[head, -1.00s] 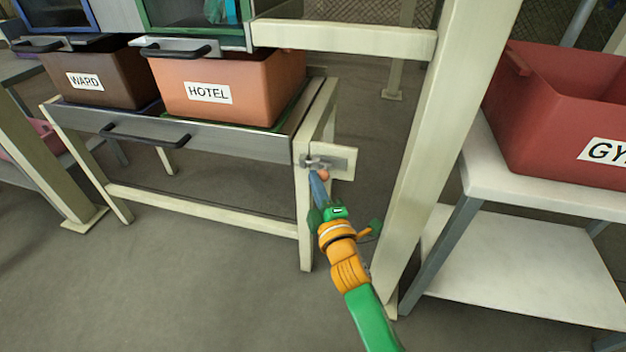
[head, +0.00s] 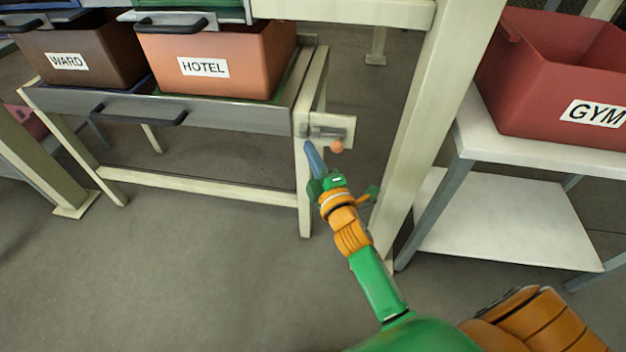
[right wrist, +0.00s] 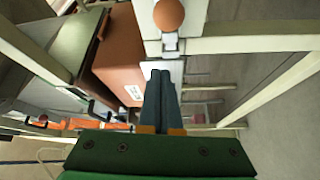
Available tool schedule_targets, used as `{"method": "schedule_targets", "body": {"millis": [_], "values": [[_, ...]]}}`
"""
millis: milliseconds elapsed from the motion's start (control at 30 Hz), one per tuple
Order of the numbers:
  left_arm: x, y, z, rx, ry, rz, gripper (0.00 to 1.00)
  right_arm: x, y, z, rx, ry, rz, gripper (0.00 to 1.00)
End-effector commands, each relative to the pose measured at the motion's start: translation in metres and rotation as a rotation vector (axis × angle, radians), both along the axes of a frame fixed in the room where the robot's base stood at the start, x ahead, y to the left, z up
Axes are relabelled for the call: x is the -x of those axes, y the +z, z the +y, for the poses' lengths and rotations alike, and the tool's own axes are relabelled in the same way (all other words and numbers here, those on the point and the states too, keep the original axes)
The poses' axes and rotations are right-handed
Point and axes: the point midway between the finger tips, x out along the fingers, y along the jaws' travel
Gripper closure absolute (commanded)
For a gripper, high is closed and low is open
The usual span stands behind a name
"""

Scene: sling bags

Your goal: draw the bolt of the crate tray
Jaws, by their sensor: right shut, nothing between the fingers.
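The crate tray (head: 235,115) is a grey-fronted drawer with a black handle, under the brown and orange crates. Its bolt (head: 328,131) is a small metal slide on a cream plate at the tray's right corner. An orange ball knob (head: 337,146) hangs from the bolt, toward the plate's right part. The knob also shows at the top of the right wrist view (right wrist: 168,15). My right gripper (head: 308,146) is shut and empty, its blue-grey fingers just left of the knob and apart from it. The fingers also show in the right wrist view (right wrist: 160,75). My left gripper is out of view.
A HOTEL crate (head: 215,60) and a WARD crate (head: 80,60) stand above the tray. A cream post (head: 435,110) rises right of the bolt. A red GYM crate (head: 540,90) sits on a white shelf (head: 540,150). Floor in front is clear.

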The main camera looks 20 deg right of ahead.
Motion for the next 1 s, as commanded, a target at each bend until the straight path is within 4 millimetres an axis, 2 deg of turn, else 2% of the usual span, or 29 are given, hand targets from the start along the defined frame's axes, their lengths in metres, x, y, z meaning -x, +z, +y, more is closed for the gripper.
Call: {"method": "schedule_targets", "body": {"millis": [200, 400, 600, 1000], "values": [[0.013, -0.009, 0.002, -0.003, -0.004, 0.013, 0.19, 0.049, -0.004, 0.003, -0.002, -0.002, 0.008, 1.00], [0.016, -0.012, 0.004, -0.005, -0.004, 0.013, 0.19, 0.082, -0.007, 0.005, -0.003, -0.002, 0.006, 1.00], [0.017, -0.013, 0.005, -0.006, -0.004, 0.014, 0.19, 0.093, -0.007, 0.006, 0.000, -0.001, 0.003, 1.00], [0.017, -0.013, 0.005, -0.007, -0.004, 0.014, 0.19, 0.093, -0.007, 0.006, -0.001, -0.001, 0.004, 1.00]]}}
